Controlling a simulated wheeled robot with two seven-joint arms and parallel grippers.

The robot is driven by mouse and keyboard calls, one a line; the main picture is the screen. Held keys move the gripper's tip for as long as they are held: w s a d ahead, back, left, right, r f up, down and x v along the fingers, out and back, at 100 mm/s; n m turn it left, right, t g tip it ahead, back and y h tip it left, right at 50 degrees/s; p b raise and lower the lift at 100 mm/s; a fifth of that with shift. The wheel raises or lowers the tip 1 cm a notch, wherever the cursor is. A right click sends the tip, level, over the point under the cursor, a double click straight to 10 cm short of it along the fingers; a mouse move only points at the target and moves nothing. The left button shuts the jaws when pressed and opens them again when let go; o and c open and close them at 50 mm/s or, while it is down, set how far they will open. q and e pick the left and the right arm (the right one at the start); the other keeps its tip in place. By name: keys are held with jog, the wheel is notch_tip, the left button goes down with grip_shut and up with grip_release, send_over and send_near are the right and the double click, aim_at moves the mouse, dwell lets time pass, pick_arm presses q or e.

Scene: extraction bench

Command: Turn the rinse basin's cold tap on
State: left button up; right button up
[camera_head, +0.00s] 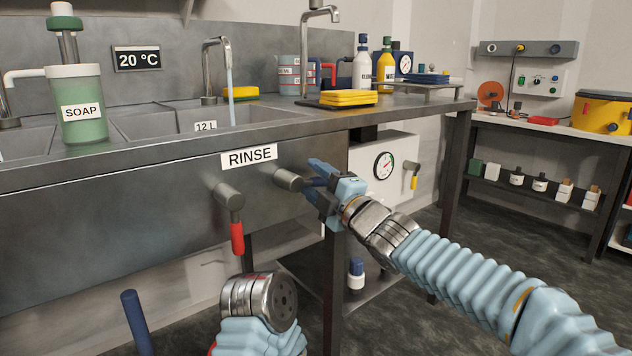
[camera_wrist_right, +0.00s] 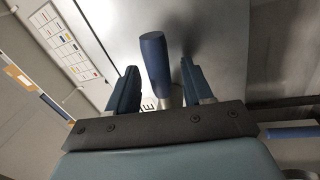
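The rinse basin (camera_head: 180,122) is set in the steel bench above the RINSE label (camera_head: 249,157). Its cold tap (camera_head: 289,179) is a grey knob on the front panel with a blue handle (camera_wrist_right: 155,62), which points sideways to the right. My right gripper (camera_head: 318,182) is at this handle. In the right wrist view the handle stands between the two fingers with gaps visible, so the gripper looks open around it. A pale stream of water (camera_head: 230,92) falls from the spout (camera_head: 208,65) into the basin. My left gripper is out of view.
A red-handled tap (camera_head: 236,225) hangs down left of the cold tap. A bench leg (camera_head: 335,290) stands below my right gripper. A soap dispenser (camera_head: 80,112), yellow sponges (camera_head: 348,98) and bottles stand on the bench. A blue upright rod (camera_head: 137,322) is at the lower left.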

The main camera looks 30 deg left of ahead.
jog(key=b+v, duration=0.2)
jog(key=v, duration=1.2)
jog(key=shift+b, duration=0.3)
jog(key=shift+a, duration=0.1)
